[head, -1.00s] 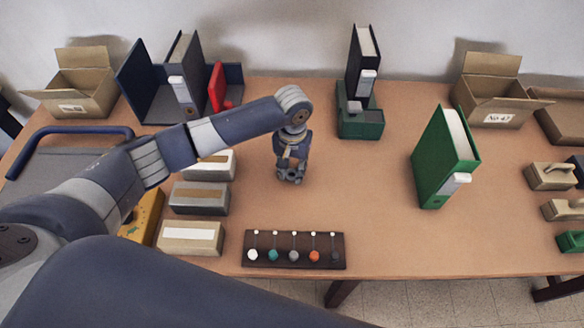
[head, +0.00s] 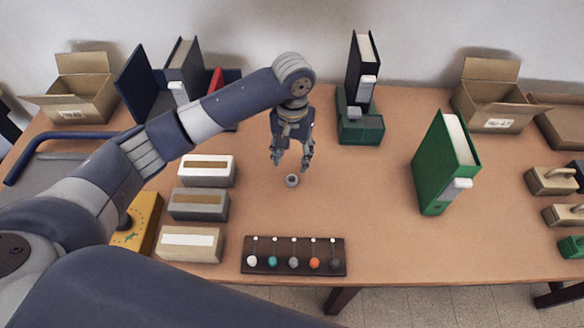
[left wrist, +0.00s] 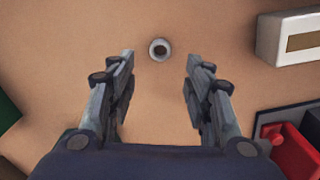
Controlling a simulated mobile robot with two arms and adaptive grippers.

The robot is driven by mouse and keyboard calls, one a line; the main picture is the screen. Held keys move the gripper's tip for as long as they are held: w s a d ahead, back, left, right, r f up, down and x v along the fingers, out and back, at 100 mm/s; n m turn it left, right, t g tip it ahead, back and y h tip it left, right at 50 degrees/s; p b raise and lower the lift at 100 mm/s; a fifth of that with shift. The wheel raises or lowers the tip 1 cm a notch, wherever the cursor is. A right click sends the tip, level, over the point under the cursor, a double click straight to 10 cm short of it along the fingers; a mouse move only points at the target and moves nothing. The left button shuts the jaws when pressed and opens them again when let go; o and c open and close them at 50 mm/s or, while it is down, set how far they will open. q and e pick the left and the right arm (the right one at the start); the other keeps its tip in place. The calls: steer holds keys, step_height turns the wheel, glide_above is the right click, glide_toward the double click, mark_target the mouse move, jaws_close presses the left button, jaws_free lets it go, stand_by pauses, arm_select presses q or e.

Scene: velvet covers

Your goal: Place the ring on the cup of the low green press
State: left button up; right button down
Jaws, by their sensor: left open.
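The ring is a small grey round piece with a dark hole (head: 291,181). It lies flat on the bare middle of the table, and it also shows in the left wrist view (left wrist: 160,49). My left gripper (head: 291,163) is above it, open and empty, with its fingers pointing down. In the left wrist view the ring is between and just beyond the two fingertips, apart from both. A low green box-like press (head: 360,131) stands at the back centre with a grey piece, perhaps its cup (head: 354,112), on it. My right gripper is not seen.
A black binder (head: 363,70) stands behind the press. A green binder (head: 441,165) stands upright to the right. Several boxes (head: 205,171) line the left, and a dark board with coloured knobs (head: 294,269) lies at the front edge. Table between ring and press is clear.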

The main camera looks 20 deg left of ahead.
arm_select(q)
step_height(320, 180, up, 3)
steer(key=shift+f, duration=0.2)
steer(key=shift+o, duration=0.7)
steer(key=shift+r, duration=0.3)
steer(key=m, duration=1.5)
glide_above(292, 179)
steer(key=f, duration=0.6)
steer(key=shift+s+f, duration=0.3)
steer(key=shift+s, duration=0.1)
steer(key=shift+w+f+p, duration=0.2)
steer(key=shift+f+p, duration=0.1)
steer(key=shift+f, duration=1.1)
steer(key=shift+w+f+p, duration=0.2)
steer(key=shift+f+p, duration=0.1)
steer(key=shift+f, duration=1.05)
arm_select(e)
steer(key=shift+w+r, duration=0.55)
arm_select(q)
steer(key=c, duration=0.9)
